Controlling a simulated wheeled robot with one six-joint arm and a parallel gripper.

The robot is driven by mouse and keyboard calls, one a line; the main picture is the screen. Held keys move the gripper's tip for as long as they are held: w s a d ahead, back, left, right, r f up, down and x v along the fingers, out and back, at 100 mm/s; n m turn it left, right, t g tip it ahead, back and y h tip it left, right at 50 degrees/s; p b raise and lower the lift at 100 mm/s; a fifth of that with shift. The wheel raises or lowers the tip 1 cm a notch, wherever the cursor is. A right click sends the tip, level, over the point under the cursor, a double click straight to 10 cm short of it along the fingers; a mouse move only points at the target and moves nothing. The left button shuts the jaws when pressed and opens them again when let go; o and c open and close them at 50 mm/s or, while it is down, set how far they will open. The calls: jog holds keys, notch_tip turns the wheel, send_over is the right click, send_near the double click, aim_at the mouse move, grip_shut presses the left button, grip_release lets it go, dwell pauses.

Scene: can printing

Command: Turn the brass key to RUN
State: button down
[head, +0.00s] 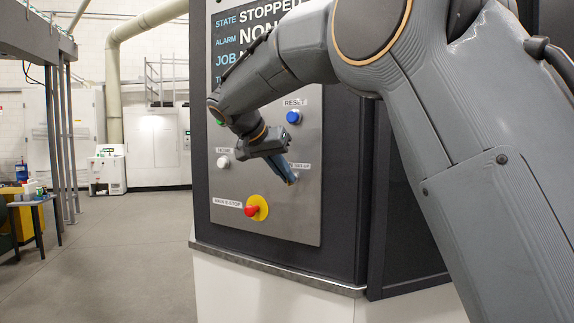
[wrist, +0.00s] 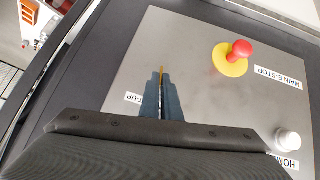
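The brass key (wrist: 161,72) shows in the wrist view as a thin gold edge at the tips of my gripper (wrist: 162,90). The two blue-grey fingers lie close together on either side of it, and my gripper looks shut on the key. In the head view my gripper (head: 290,174) reaches down to the steel panel (head: 275,225), just left of a label ending in "SET-UP" (head: 300,166). My gripper hides the key there, and the RUN mark is not visible. The screen (head: 252,35) reads "STATE STOPPED"; its lower lines are partly covered by my arm.
The red MAIN E-STOP button (head: 252,210) on its yellow disc sits below and left of my gripper. A white HOME button (head: 223,162) is to the left, and a blue RESET button (head: 293,117) is above. A green button (head: 219,122) is partly hidden by my arm.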

jog(key=shift+w+a+n+g+h+p, duration=0.15)
jog(key=shift+n+g+h+p, duration=0.25)
jog(key=shift+h+p, duration=0.3)
jog(key=shift+w+a+n+g+h+p, duration=0.1)
jog(key=shift+a+n+g+h+p, duration=0.1)
jog(key=shift+n+h+p, duration=0.4)
jog(key=c, duration=2)
grip_release()
jog(key=shift+f, duration=0.1)
jog(key=shift+s, duration=0.1)
jog(key=b+v, duration=0.2)
jog(key=v, duration=0.5)
jog(key=shift+a+r, duration=0.25)
jog(key=shift+a, duration=0.05)
jog(key=shift+s, duration=0.1)
